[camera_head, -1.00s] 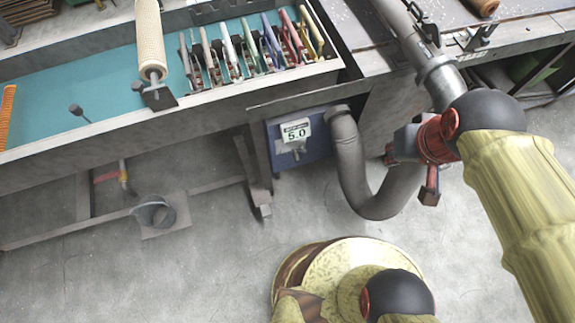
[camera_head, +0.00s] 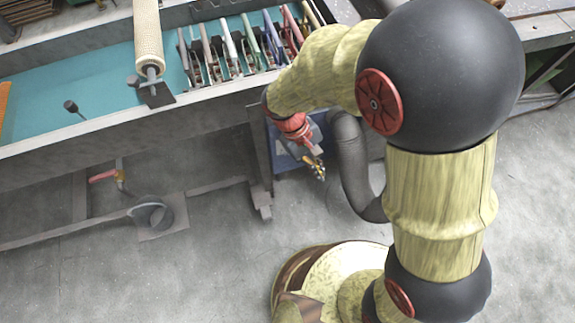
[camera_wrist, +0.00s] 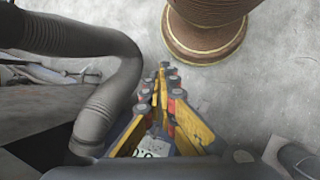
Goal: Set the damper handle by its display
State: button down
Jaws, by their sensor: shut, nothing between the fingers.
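The blue damper box (camera_head: 284,161) hangs under the front edge of the bench. In the head view my gripper (camera_head: 319,172) and wrist are in front of it and hide its white display and the handle. My gripper is shut and empty, with its yellow fingers pointing down and to the right. In the wrist view the closed fingers (camera_wrist: 161,72) reach up the middle of the picture. Behind their base, part of the white display (camera_wrist: 154,147) with dark digits shows, too covered to read. The damper handle cannot be made out in either view.
A thick grey hose (camera_head: 352,165) hangs close to the right of the box; it also shows in the wrist view (camera_wrist: 108,108). A bench leg (camera_head: 260,165) stands left of the box. Several clamps (camera_head: 245,45) stand on the bench above. The floor in front is clear.

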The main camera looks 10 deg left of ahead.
jog(key=w+a+f+n+t+h+b, duration=0.1)
jog(key=a+f+n+t, duration=0.3)
jog(key=f, duration=1)
jog(key=a+f+n+t+h+b, duration=0.1)
jog(key=a+f+n+t+h, duration=0.35)
jog(key=f, duration=1.05)
jog(key=w+f+n+t+y+b, duration=0.15)
jog(key=f+t, duration=0.55)
jog(key=f, duration=0.7)
jog(key=w+a+r+m+t+y, duration=0.25)
jog(key=a+t+y, duration=0.25)
jog(key=a, duration=0.5)
jog(key=d+b+x, duration=0.3)
jog(key=x, duration=0.9)
jog(key=shift+m, duration=0.25)
